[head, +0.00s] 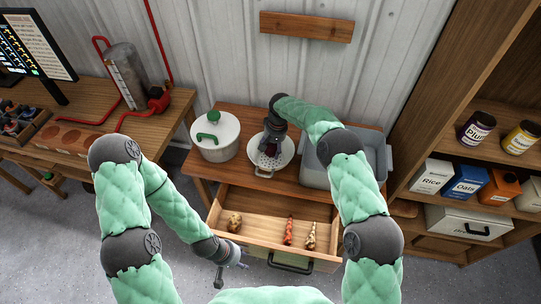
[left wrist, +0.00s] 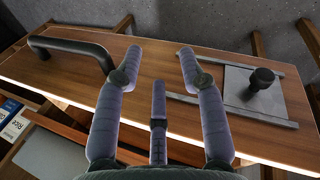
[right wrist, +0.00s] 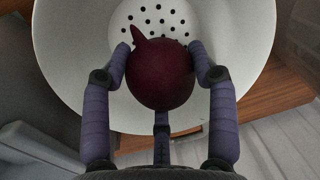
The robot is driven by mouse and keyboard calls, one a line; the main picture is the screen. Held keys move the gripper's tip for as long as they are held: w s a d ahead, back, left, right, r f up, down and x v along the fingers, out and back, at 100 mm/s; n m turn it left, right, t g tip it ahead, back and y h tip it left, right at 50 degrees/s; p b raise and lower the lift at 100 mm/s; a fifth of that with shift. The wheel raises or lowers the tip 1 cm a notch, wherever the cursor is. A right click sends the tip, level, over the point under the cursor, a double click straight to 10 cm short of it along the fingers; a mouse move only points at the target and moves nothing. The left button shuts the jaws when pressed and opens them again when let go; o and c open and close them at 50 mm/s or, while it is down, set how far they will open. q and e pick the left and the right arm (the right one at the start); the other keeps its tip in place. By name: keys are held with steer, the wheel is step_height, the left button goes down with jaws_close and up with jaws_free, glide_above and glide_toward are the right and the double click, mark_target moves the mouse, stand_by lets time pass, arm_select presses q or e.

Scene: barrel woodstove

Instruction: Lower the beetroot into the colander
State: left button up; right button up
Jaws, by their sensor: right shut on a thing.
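The beetroot (right wrist: 160,78) is dark purple and round with a pointed tip. My right gripper (right wrist: 160,68) is shut on it, fingers on both sides. The white colander (right wrist: 255,45) has holes in its base and lies beyond the beetroot, which shows inside its rim outline; the exact gap cannot be told.
The open drawer (head: 262,207) below the counter holds several knobbly roots. A white pot (head: 228,138) with green handles stands left of the colander, a grey basin (head: 312,174) right. Shelves with jars and boxes (head: 466,183) stand at right.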

steer(key=shift+f+b, duration=1.05)
steer(key=shift+f, duration=0.8)
stand_by(1.1)
steer(key=o, duration=1.3)
steer(key=r, duration=0.4)
steer(key=d+r, duration=0.1)
steer(key=r, duration=0.7)
steer(key=shift+d, duration=0.25)
